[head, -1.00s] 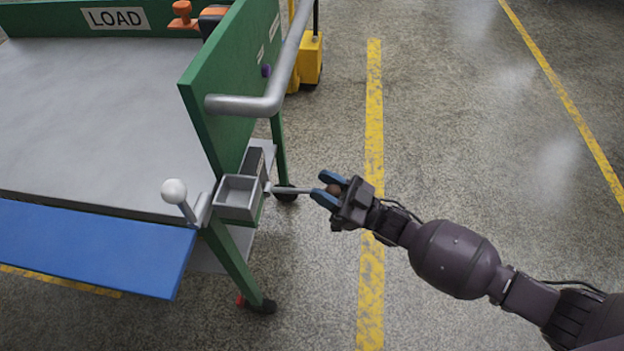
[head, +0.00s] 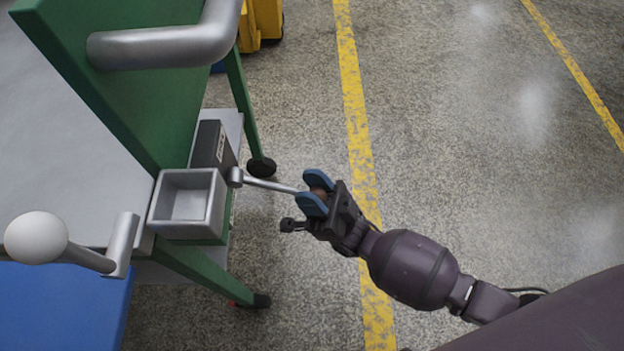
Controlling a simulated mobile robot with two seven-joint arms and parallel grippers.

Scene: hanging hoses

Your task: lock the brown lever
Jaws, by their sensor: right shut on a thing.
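The brown lever (head: 270,184) is a thin metal rod that sticks out to the right from a pivot on the side of the green cart, roughly level. Its brown knob (head: 319,181) sits between the blue fingers of my right gripper (head: 315,192), which is shut on it. The fingers hide part of the knob. My left gripper is not in view.
A small grey open box (head: 188,202) and a dark block (head: 209,145) are beside the lever's pivot. A white-knobbed lever (head: 38,238) stands at the left. A grey handrail (head: 165,46) crosses above. Open floor (head: 450,130) lies to the right.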

